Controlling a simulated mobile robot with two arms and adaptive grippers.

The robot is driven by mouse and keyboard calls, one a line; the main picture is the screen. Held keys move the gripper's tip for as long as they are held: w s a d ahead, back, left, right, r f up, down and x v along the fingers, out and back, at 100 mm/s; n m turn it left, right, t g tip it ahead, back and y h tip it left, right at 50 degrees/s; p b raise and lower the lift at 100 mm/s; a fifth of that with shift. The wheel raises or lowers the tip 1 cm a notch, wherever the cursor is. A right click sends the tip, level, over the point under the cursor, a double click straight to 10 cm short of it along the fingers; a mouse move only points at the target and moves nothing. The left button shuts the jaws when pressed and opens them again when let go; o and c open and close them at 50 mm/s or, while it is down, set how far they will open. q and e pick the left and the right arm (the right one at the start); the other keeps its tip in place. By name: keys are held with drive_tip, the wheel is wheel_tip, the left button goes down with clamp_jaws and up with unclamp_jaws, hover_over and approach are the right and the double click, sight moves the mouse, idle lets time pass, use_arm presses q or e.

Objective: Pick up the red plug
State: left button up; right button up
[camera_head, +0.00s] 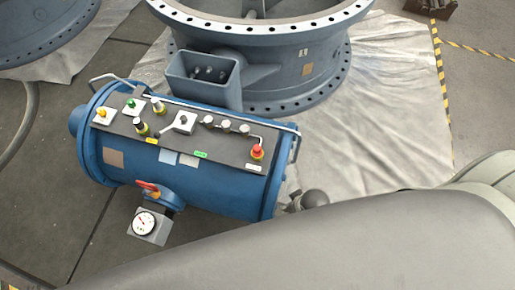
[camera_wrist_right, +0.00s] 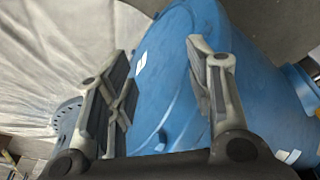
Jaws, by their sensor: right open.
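The red plug (camera_head: 257,152) stands at the right end of the dark panel (camera_head: 190,138) on top of the blue cylinder (camera_head: 205,190). It has a red top over a yellowish lower part. My right gripper (camera_head: 294,203) shows only partly in the head view, beside the cylinder's right end and below the plug in the picture; my arm hides much of it. In the right wrist view, my right gripper (camera_wrist_right: 163,78) is open and empty, with the blue cylinder (camera_wrist_right: 180,85) behind its fingers. I cannot make out the plug there. My left gripper is not in view.
Several other plugs and knobs, including a green one (camera_head: 131,104), stand along the panel. A metal rail (camera_head: 220,110) runs along its back edge. A gauge (camera_head: 145,223) and red-handled valve (camera_head: 148,187) are in front. A large flanged valve (camera_head: 270,70) stands behind on a pale sheet (camera_head: 390,110).

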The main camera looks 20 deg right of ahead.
drive_tip(key=w+a+r+n+y, duration=0.2)
drive_tip(key=w+a+r+n, duration=0.5)
drive_tip(key=w+r, duration=0.4)
wheel_tip(320, 180, up, 12)
drive_tip(key=n+g+h+p, duration=0.2)
drive_tip(key=n+g, duration=0.1)
drive_tip(key=n, duration=1.4)
hover_over(257, 147)
wheel_tip(257, 147, down, 5)
drive_tip(key=shift+a+f, duration=0.1)
drive_tip(key=shift+f+p, duration=0.35)
drive_tip(key=shift+f, duration=2.35)
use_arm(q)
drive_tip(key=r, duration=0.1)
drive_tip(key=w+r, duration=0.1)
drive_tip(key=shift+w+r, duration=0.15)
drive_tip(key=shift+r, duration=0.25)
